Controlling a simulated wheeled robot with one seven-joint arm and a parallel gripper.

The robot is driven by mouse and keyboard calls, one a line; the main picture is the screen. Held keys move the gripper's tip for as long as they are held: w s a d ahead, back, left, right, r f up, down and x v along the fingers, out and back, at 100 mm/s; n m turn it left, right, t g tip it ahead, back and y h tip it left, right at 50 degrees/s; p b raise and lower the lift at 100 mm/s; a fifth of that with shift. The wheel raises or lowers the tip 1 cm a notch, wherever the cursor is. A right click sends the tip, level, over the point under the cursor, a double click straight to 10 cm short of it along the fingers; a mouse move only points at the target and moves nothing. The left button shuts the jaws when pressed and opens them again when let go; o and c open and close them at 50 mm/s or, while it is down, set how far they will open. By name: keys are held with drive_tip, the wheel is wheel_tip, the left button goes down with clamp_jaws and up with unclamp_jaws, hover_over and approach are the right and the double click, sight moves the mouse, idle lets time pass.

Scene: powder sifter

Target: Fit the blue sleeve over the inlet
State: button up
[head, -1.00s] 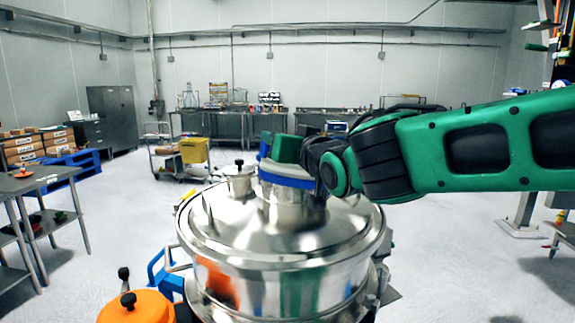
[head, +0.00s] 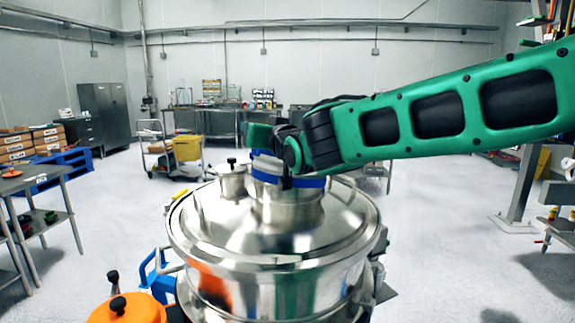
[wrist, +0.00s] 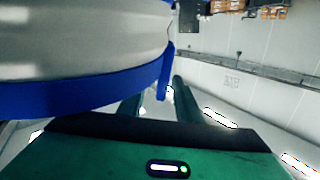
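The blue sleeve (head: 308,182) is a pale grey cuff with blue bands. In the head view it sits at the top of the steel inlet (head: 285,207) on the sifter lid; its lower band looks roughly level. My arm hides part of it, so I cannot tell how fully it surrounds the inlet. My gripper (head: 262,140) is at the sleeve's upper side, its fingers mostly hidden there. In the wrist view the sleeve (wrist: 80,90) fills the upper left, with a blue tab hanging from its edge.
The round steel sifter lid (head: 215,230) has a small capped port (head: 232,180) left of the inlet and a loop handle at right. An orange part (head: 128,310) with a black knob is at front left. A cart with a yellow bin (head: 187,148) stands behind on open floor.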

drive_tip(key=shift+x, duration=0.9)
clamp_jaws()
drive_tip(key=shift+r, duration=0.15)
